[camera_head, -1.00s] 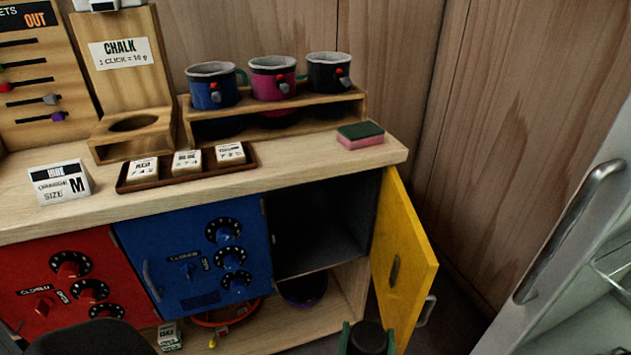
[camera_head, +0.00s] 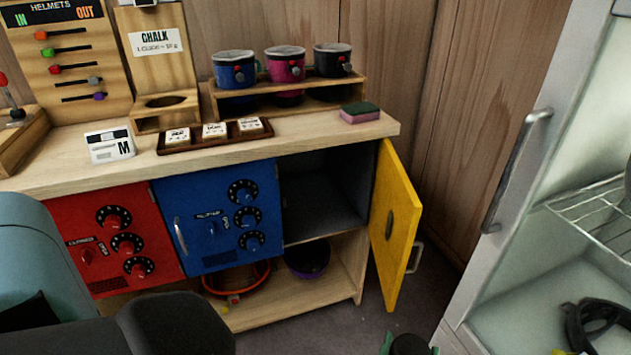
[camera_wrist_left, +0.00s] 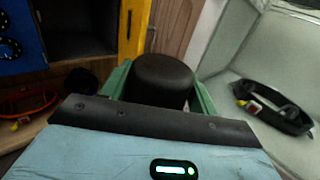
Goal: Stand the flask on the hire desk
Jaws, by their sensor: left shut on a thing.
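The flask (camera_wrist_left: 163,78) shows in the left wrist view as a dark round top between the green fingers; its lower body is hidden. My left gripper (camera_head: 408,346) is shut on it, and the same gripper fills the lower middle of the left wrist view (camera_wrist_left: 160,85). In the head view only the dark top of the flask (camera_head: 410,345) shows at the bottom edge. The hire desk (camera_head: 300,142) is the pale wooden counter, with its top above and behind the gripper in the picture. My right gripper is not in view.
A yellow door (camera_head: 395,225) stands open beside an empty cupboard bay. A glass-fronted cabinet (camera_head: 520,170) stands at right.

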